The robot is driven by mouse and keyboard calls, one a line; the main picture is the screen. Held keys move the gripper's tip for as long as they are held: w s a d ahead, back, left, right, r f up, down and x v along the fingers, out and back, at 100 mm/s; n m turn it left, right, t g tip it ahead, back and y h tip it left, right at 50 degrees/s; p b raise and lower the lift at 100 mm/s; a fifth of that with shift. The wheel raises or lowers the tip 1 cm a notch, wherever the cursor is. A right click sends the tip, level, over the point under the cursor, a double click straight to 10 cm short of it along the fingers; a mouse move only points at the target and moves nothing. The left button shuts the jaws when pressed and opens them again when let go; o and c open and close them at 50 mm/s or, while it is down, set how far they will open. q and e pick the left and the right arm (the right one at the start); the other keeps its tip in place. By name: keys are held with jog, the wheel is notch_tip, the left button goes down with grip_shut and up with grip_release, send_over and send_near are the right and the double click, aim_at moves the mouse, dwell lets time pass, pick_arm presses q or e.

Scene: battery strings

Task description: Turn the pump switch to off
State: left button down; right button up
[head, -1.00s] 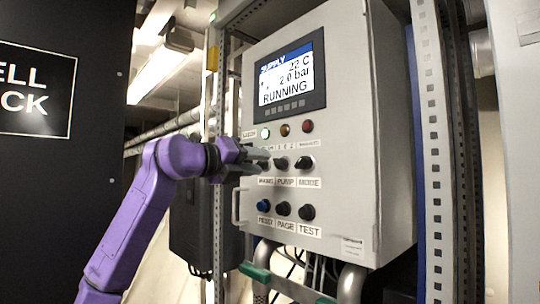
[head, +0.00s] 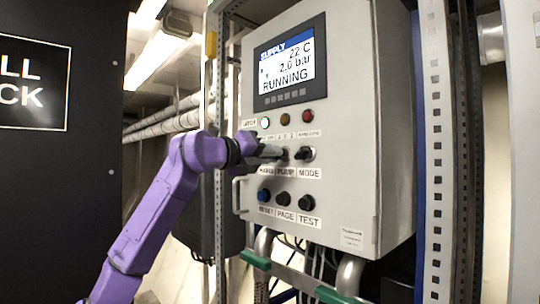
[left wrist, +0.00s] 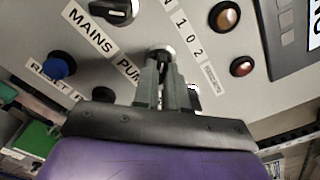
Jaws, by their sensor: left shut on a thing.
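The pump switch (head: 284,154) is a dark knob in the middle row of the grey control panel (head: 350,120), above the PUMP label (head: 286,172). My left gripper (head: 276,153) reaches it from the left, its fingers shut on the knob. I cannot read the knob's angle. The display (head: 290,65) reads SUPPLY, 22 C, 2.0 bar, RUNNING. My right gripper is not in view.
The mode switch (head: 306,154) sits close right of the pump switch. The mains switch (left wrist: 115,10) is on its other side. A metal handle (head: 238,196) sticks out at the panel's left edge.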

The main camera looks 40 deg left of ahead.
pick_arm(q)
jog(key=shift+m+b, duration=0.9)
jog(key=shift+m, duration=3.3)
jog(key=c, duration=1.2)
grip_release()
jog(key=shift+w, duration=0.1)
jog(key=shift+f, duration=0.1)
